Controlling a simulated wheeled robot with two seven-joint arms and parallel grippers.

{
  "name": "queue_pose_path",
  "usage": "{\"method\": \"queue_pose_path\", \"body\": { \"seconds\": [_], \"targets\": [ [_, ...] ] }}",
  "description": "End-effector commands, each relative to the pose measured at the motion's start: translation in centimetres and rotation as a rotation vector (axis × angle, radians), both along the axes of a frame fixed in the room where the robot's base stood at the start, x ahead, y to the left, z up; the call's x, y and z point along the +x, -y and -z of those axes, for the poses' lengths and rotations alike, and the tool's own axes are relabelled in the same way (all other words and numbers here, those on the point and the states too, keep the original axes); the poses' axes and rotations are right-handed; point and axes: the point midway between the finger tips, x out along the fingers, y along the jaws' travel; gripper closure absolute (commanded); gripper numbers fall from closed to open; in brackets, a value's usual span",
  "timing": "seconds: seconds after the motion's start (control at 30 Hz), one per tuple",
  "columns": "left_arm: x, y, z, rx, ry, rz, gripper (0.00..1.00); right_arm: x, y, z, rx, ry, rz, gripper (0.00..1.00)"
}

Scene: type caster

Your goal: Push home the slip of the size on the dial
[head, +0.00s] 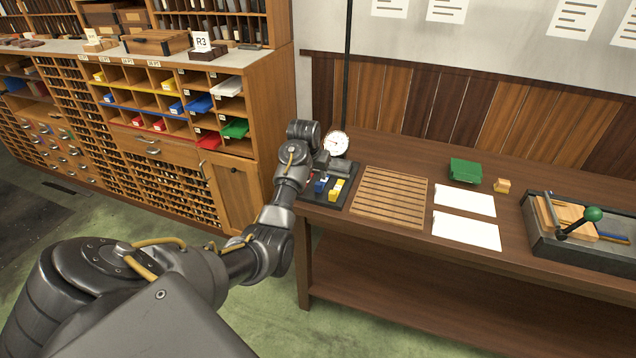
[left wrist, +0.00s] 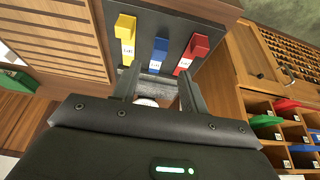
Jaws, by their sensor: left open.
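A black caster block (head: 343,201) stands at the left end of the table. Yellow (head: 336,190) and blue (head: 320,185) slips show on it in the head view. In the left wrist view, yellow (left wrist: 125,30), blue (left wrist: 158,54) and red (left wrist: 193,54) slips stand side by side, with small labels I cannot read surely. The yellow one reaches farthest toward the top of that picture. A round white dial (head: 337,143) stands behind the block; its reading is too small to tell. My left gripper (left wrist: 160,86) is open and empty, close to the slips, apparently not touching them.
A slatted wooden board (head: 390,196), white sheets (head: 466,232), a green box (head: 465,171) and a small wooden block (head: 502,185) lie to the right. A grey tray (head: 560,250) with a green-knobbed lever is farther right. A cabinet (head: 235,190) stands left of the table.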

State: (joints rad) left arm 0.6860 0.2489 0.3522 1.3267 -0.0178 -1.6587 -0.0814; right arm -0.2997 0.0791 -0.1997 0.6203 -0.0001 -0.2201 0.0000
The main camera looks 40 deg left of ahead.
Motion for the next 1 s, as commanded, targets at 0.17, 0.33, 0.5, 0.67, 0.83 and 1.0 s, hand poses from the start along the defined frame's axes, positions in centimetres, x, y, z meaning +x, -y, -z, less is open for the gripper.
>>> {"method": "queue_pose_path", "body": {
  "seconds": [0.17,0.33,0.5,0.67,0.83,1.0],
  "targets": [
    [1.2,-0.4,3.2,-0.002,-0.005,0.000,0.56,0.0,0.2,-0.6,-0.002,-0.001,-0.001,0.64],
    [2.2,-0.8,5.6,-0.001,-0.001,-0.001,0.56,0.0,0.3,-0.8,-0.003,0.000,-0.001,0.64],
    [2.6,-1.0,6.9,-0.001,-0.001,-0.001,0.56,0.0,0.3,-0.8,-0.003,0.000,-0.002,0.64],
    [2.8,-1.0,7.2,0.000,0.001,0.000,0.56,-0.1,0.3,-0.8,-0.003,0.000,-0.002,0.64],
    [2.8,-1.0,7.2,0.000,0.001,0.000,0.56,-0.1,0.2,-0.8,-0.002,-0.001,-0.001,0.64],
    [2.8,-1.0,7.2,0.000,0.001,0.000,0.76,-0.1,0.1,-0.8,0.000,-0.001,-0.001,0.64]
  ]
}}
